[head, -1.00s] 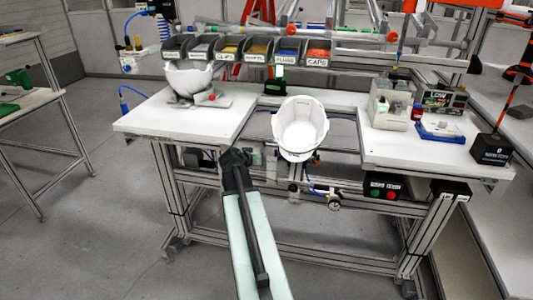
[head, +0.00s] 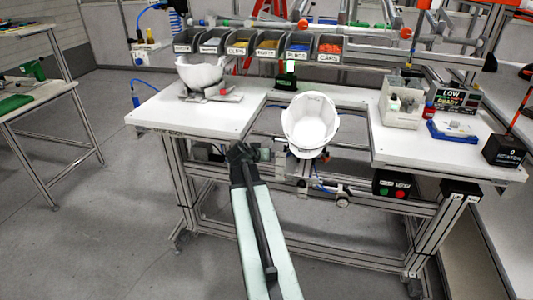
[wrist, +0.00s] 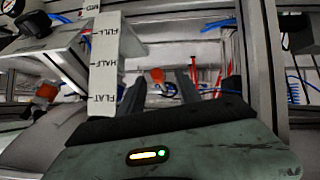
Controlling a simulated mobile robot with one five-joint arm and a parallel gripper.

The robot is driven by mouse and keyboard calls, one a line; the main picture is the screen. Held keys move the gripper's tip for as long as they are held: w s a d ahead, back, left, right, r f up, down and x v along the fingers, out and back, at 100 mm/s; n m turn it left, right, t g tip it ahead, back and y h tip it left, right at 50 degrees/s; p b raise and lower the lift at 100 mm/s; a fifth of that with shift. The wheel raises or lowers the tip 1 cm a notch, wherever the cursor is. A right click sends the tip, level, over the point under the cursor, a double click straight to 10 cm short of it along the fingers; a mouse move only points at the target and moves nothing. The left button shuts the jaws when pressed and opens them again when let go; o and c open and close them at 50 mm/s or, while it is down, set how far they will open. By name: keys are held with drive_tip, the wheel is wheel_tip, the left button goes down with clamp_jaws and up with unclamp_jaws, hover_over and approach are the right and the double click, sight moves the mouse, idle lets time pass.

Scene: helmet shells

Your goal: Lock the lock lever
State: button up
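My gripper (head: 241,152) is low in front of the bench in the head view, left of and below the white helmet shell (head: 309,122) in the bench's cutout. In the wrist view its two dark fingers (wrist: 160,94) stand apart, with nothing between their tips. An orange knob (wrist: 157,75) shows beyond them, in the gap; I cannot tell whether it is the lock lever's end. Another orange part (wrist: 46,91) is farther left. No lever is clearly recognisable in the head view.
Metal profiles (wrist: 258,60) and blue hoses crowd the space around the gripper. A second white shell (head: 200,72) sits on the bench top (head: 215,118) at left. A green and red button box (head: 393,185) hangs under the right side. The floor in front is open.

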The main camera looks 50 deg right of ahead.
drive_tip(key=p+v, duration=0.3)
drive_tip(key=v, duration=0.3)
drive_tip(key=shift+a, duration=0.2)
